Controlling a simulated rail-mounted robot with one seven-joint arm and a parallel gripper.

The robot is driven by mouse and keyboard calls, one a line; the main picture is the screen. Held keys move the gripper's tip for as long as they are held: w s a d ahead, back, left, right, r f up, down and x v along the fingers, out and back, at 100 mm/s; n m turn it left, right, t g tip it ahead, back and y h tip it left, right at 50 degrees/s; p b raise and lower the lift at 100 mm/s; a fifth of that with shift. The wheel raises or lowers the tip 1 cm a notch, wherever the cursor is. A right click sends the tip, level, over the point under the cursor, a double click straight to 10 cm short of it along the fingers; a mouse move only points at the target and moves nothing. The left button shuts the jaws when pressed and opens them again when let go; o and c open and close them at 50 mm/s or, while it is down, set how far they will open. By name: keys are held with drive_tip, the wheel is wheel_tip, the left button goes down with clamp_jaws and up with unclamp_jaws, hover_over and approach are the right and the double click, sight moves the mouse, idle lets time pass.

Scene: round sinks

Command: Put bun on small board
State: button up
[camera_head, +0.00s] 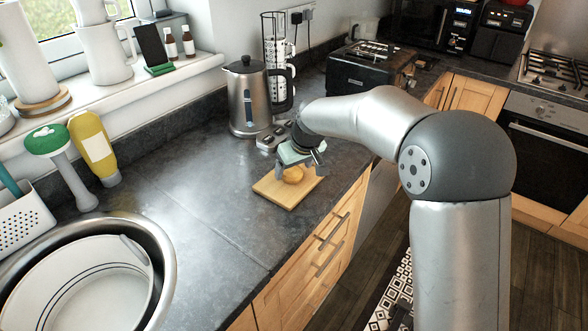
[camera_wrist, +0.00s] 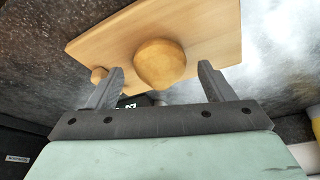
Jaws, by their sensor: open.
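The small wooden board (camera_head: 272,192) lies on the dark worktop near its front edge. The round golden bun (camera_head: 292,174) rests on this board, toward its far side. In the wrist view the bun (camera_wrist: 160,64) sits near the middle of the board's lower edge, with the pale board (camera_wrist: 110,42) around it. My gripper (camera_head: 297,160) is just above the bun and partly hides it in the head view. In the wrist view its two fingers are spread wide, one on each side of the bun, with visible gaps.
A steel kettle (camera_head: 247,100) and a small scale (camera_head: 270,138) stand behind the board. A black toaster (camera_head: 365,70) is farther back. A round sink (camera_head: 165,250) is at the left front. The worktop between sink and board is clear. A small tan lump (camera_wrist: 99,74) shows at the board's edge.

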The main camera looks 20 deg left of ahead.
drive_tip(key=v, duration=1.1)
drive_tip(key=s+d+f+m+h, duration=0.15)
drive_tip(key=s+d, duration=0.25)
drive_tip(key=d, duration=0.4)
drive_tip(key=s+d+f+m+h, duration=0.1)
drive_tip(key=s+d+m, duration=0.1)
drive_tip(key=s+d, duration=0.5)
drive_tip(key=s+d+f+m+g, duration=0.1)
drive_tip(key=s+d+f+m, duration=0.1)
drive_tip(key=s+d+f, duration=0.2)
drive_tip(key=s+d+f+m+g, duration=0.1)
drive_tip(key=s+d+f+m, duration=0.2)
drive_tip(key=s+d, duration=0.8)
drive_tip(key=s+f, duration=0.1)
drive_tip(key=s, duration=0.1)
drive_tip(key=shift+s+d+m+g+b, duration=0.3)
drive_tip(key=shift+m+b, duration=0.05)
